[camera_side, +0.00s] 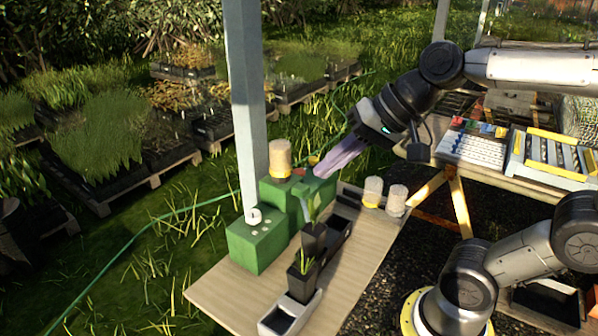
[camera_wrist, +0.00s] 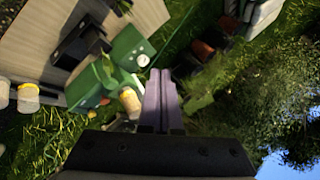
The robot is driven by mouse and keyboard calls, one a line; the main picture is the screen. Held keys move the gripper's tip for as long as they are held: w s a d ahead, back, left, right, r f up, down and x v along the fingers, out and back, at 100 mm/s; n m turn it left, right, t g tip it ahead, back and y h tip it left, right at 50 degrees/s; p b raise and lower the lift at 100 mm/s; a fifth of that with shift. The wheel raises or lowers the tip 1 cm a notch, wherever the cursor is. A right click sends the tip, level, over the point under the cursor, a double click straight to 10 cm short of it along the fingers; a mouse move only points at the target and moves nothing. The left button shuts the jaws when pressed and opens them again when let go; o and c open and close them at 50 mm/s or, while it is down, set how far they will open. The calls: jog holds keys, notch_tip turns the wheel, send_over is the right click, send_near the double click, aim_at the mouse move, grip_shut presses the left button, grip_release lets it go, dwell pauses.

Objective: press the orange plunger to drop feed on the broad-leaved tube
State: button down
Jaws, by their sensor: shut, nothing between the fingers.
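A green feed dispenser (camera_side: 262,243) stands on the wooden bench, with a cream-topped canister on it. A small orange part (camera_side: 313,161), which looks like the plunger, shows at its top beside my fingertips; a red spot (camera_side: 298,171) is close by. My gripper (camera_side: 319,173) is shut and empty, pointing down-left at the dispenser's top. I cannot tell whether it touches the orange part. The wrist view shows the closed purple fingers (camera_wrist: 160,72) beside the green dispenser (camera_wrist: 92,86). A black tube with broader leaves (camera_side: 314,241) stands in front of the dispenser; a second tube (camera_side: 300,284) stands nearer.
Two pale yellow-banded canisters (camera_side: 372,191) stand to the right. A grey post (camera_side: 244,100) rises behind the dispenser. The bench's front left (camera_side: 220,292) is clear. Another table with trays is at the right.

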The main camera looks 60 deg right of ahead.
jog(key=w+d+r+m, duration=0.2)
jog(key=w+m, duration=0.3)
jog(key=w, duration=0.3)
jog(key=m+t, duration=0.2)
jog(key=m, duration=1)
send_over(303, 171)
notch_tip(303, 171, down, 11)
jog(key=shift+s+r+h, duration=0.1)
jog(key=shift+r+h, duration=0.05)
jog(key=shift+h, duration=0.25)
jog(key=shift+f, duration=4.4)
jog(key=shift+f, duration=0.1)
jog(key=shift+f, duration=0.3)
